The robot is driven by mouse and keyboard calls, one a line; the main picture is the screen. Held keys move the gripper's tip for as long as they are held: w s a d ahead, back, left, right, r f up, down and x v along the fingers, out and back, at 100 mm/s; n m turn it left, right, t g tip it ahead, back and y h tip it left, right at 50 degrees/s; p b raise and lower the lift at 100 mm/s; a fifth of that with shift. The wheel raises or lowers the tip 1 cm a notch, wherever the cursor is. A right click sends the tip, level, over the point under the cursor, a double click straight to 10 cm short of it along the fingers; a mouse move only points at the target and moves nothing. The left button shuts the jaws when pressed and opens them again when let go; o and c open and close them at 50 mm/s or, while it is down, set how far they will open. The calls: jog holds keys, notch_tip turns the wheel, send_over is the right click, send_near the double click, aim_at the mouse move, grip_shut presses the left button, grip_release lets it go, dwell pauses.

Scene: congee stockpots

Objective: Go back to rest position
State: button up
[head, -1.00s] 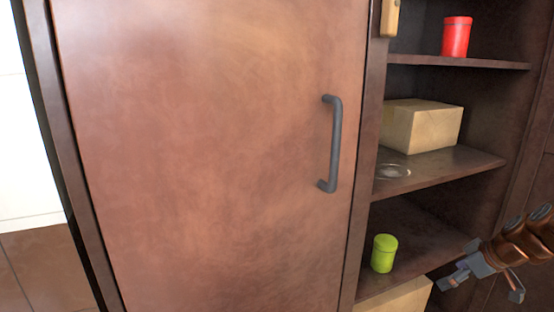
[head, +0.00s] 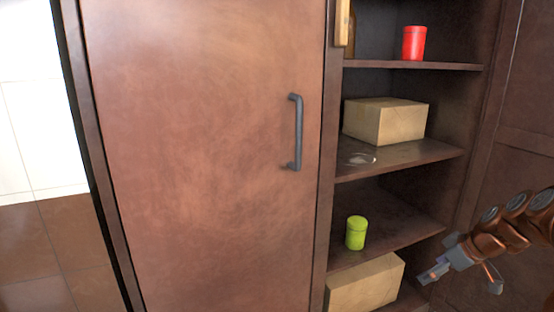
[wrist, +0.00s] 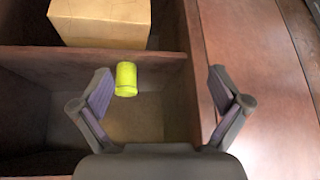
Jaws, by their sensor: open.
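My gripper (head: 462,278) is at the lower right of the head view, in front of the open shelves. Its fingers are apart and nothing is between them. It also shows in the wrist view (wrist: 160,96), with its two fingers spread wide. A yellow-green canister (head: 356,233) stands upright on a lower shelf, left of my gripper and apart from it. In the wrist view the canister (wrist: 126,79) appears beyond the fingers, near the left one.
A closed brown door (head: 200,150) with a dark handle (head: 296,132) is on the left. The shelves hold a red canister (head: 414,43), a cardboard box (head: 385,121), a clear round dish (head: 357,158) and a lower box (head: 365,285). Open floor (head: 30,250) shows at far left.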

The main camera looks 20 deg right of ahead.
jog(key=a+r+g+p, duration=0.1)
jog(key=a+r+p, duration=0.4)
jog(key=a, duration=0.4)
jog(key=a+r+g+y+p, duration=0.15)
jog(key=a+r+p, duration=0.35)
jog(key=a, duration=0.5)
jog(key=a+r+g+h+p, duration=0.1)
jog(key=a+r+g+p, duration=0.15)
jog(key=a+r, duration=0.55)
jog(key=s+a+r+m+g+h+p, duration=0.1)
jog(key=s+a+r+p, duration=0.1)
jog(key=s, duration=0.5)
jog(key=s+a+r+m+g+p, duration=0.1)
jog(key=s+a+r+p, duration=0.2)
jog(key=s+a+p, duration=0.2)
jog(key=s+a+r+m+h+p, duration=0.1)
jog(key=s+a+r+p, duration=0.2)
jog(key=s+p, duration=0.4)
jog(key=shift+s+a+m+g+h, duration=0.35)
jog(key=shift+s+a, duration=0.2)
jog(key=shift+s, duration=0.3)
